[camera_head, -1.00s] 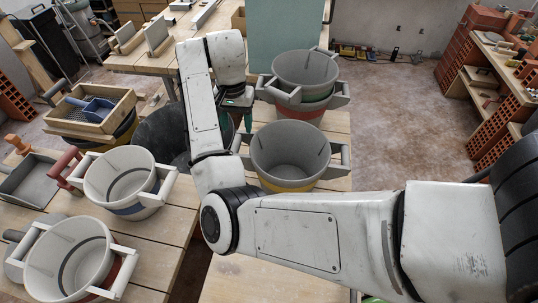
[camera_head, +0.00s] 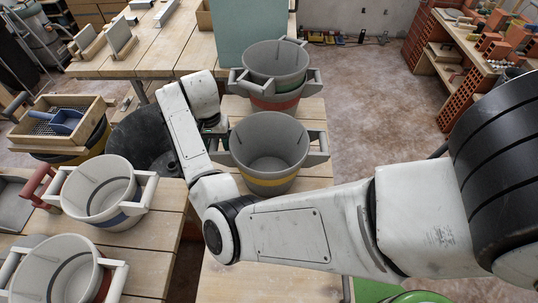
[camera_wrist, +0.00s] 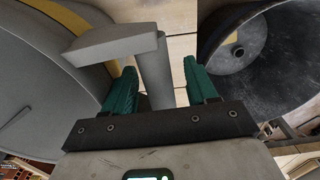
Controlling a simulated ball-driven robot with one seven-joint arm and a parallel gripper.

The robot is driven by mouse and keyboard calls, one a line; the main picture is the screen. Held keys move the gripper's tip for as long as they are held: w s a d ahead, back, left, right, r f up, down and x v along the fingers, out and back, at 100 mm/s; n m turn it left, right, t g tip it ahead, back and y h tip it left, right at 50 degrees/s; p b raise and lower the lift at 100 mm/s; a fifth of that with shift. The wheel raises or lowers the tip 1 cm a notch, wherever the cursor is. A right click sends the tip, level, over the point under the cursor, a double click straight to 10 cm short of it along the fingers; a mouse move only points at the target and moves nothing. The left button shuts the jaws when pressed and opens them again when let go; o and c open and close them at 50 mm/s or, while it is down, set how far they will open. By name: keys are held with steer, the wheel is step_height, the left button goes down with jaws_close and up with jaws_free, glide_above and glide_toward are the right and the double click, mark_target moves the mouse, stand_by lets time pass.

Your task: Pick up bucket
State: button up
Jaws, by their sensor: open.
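A grey bucket with a yellow band (camera_head: 268,152) stands upright on a wooden table in the head view. Its wall and band also fill the left of the wrist view (camera_wrist: 50,75). My gripper (camera_wrist: 159,68) is open, with its green fingers on either side of the upright post of the bucket's grey handle (camera_wrist: 154,75). Whether the fingers touch the post I cannot tell. In the head view my gripper is at the bucket's left side, mostly hidden by my arm.
Stacked buckets (camera_head: 275,62) stand just behind. A blue-banded bucket (camera_head: 103,190) and another bucket (camera_head: 60,272) stand on the left table. A large dark tub (camera_head: 143,140) sits left of my gripper and also shows in the wrist view (camera_wrist: 255,55). Open floor lies at right.

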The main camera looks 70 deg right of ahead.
steer(key=shift+f, duration=0.2)
jaws_close()
stand_by(0.4)
steer(key=shift+r, duration=0.1)
